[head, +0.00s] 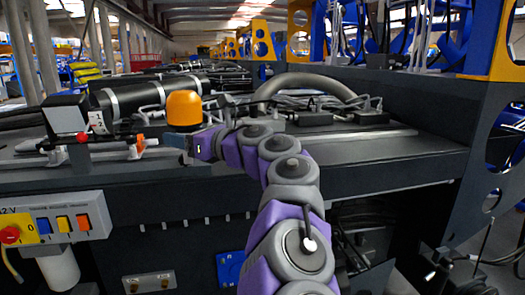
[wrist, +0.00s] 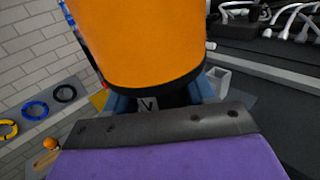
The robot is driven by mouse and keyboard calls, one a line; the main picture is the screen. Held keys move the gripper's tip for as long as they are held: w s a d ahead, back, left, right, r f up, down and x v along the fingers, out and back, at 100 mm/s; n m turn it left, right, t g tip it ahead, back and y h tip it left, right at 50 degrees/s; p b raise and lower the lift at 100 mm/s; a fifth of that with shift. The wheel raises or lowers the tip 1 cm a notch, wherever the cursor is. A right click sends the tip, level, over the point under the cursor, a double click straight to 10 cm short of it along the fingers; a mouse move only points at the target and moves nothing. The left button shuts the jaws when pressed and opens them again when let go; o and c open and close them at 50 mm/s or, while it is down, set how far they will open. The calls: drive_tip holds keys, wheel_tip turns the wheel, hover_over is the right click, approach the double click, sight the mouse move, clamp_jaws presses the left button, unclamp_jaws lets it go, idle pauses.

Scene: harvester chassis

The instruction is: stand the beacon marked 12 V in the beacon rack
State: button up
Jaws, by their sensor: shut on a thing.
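An orange beacon (head: 184,108) with a dark base stands upright at my gripper (head: 186,143), above the dark deck of the chassis. In the wrist view the beacon (wrist: 140,42) fills the top middle, and its dark base sits between the blue fingers of my gripper (wrist: 160,98), shut on it. A pale label on the base shows a "V"; the rest of the marking is hidden. I cannot make out the beacon rack for certain; a small pale open holder (wrist: 218,80) shows right of the beacon in the wrist view.
Left of the beacon are a black box (head: 66,113), black cylinders (head: 130,102) and an orange-and-white fitting (head: 135,147). A grey hose (head: 305,84) and cables lie behind on the right. A switch panel (head: 55,225) hangs at the front left. The front right deck (head: 390,165) is clear.

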drive_tip(key=w+d+f+m+t+h, duration=0.3)
drive_tip(key=w+d+f+m+h, duration=0.15)
drive_tip(key=d+f, duration=0.55)
drive_tip(key=w+d+f+m+t+h, duration=0.35)
drive_tip(key=d+f+h, duration=0.35)
drive_tip(key=d, duration=0.4)
drive_tip(key=w+d+f+m+t+h, duration=0.3)
drive_tip(key=d+f+m+h, duration=0.1)
drive_tip(key=d+f, duration=0.7)
wheel_tip(320, 180, down, 22)
drive_tip(key=b, duration=2.2)
drive_tip(key=shift+r, duration=0.25)
